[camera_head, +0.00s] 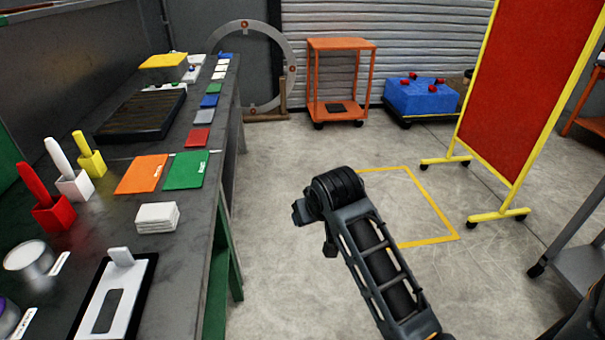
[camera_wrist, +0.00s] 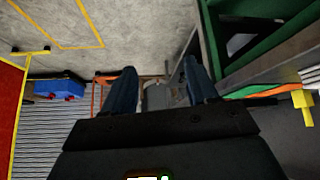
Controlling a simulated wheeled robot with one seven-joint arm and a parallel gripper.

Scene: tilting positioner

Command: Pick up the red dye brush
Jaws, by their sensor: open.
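The red dye brush (camera_head: 33,183) stands in a small red square holder (camera_head: 54,215) at the left of the dark workbench, its handle leaning up and left. A white brush (camera_head: 57,153) and a yellow brush (camera_head: 80,144) stand behind it in matching holders. My gripper (camera_wrist: 160,68) is open and shows nothing between its two dark fingers. In the head view my arm's end is over the floor, right of the bench and well apart from the red brush. The wrist view shows a yellow brush and holder (camera_wrist: 304,104) at its right edge; I cannot see the red brush there.
On the bench (camera_head: 190,245) are an orange card (camera_head: 142,174), a green card (camera_head: 186,170), a white stack (camera_head: 157,217), a metal tin (camera_head: 28,257) and a black-framed white board (camera_head: 113,300). A red panel on a yellow frame (camera_head: 487,214) stands right. Floor between is clear.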

